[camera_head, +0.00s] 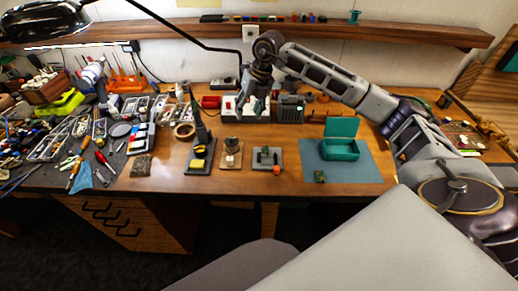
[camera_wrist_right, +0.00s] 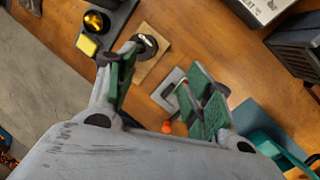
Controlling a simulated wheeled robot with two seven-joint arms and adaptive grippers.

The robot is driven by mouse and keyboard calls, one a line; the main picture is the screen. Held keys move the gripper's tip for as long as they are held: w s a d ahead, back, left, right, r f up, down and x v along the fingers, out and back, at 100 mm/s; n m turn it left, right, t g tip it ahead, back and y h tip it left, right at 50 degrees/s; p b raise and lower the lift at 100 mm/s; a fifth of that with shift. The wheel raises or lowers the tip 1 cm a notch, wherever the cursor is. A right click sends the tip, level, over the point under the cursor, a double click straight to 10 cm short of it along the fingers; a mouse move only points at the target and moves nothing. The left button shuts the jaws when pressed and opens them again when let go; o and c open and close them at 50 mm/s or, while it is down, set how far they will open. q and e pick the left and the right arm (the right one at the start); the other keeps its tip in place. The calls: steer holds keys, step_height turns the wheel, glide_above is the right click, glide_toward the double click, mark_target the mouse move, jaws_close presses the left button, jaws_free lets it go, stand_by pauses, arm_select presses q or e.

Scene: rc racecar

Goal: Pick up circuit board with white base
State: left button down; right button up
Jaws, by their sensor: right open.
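A small pale grey-white square base with dark parts on it (camera_head: 261,163) sits on the table, right of a brown wooden base (camera_head: 227,161); it looks like the circuit board, but its detail is too small to be sure. In the right wrist view the pale base (camera_wrist_right: 165,101) is partly hidden behind a finger of my right gripper. My right gripper (camera_head: 255,104) is open and empty, pointing down above the table behind the bases. Its two green-padded fingers (camera_wrist_right: 163,78) are spread in the wrist view. My left gripper is not in view.
An orange piece (camera_head: 276,170) is at the pale base's front right corner. A teal open box (camera_head: 341,150) stands on a blue-grey mat (camera_head: 375,168) to the right. A soldering stand with a yellow sponge (camera_head: 198,164) is left. Boxy devices (camera_head: 290,108) stand behind.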

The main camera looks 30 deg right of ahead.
steer(key=s+d+m+g+h, duration=0.2)
steer(key=s+d+m, duration=0.1)
steer(key=s+d, duration=0.1)
steer(key=shift+s+d+f+m, duration=0.15)
steer(key=shift+d+f+m, duration=0.15)
steer(key=shift+d+f, duration=0.1)
steer(key=shift+f, duration=0.15)
glide_above(265, 151)
steer(key=w+d, duration=0.2)
steer(key=shift+w+f+p, duration=0.2)
steer(key=shift+f+p, duration=0.25)
steer(key=shift+f, duration=3.7)
steer(key=shift+a+f, duration=0.1)
steer(key=shift+a+f+p, duration=0.15)
steer(key=shift+f+p, duration=0.2)
steer(key=shift+f, duration=0.65)
steer(key=shift+a+f+p, duration=0.1)
steer(key=shift+f+p, duration=0.2)
steer(key=shift+f, duration=1.2)
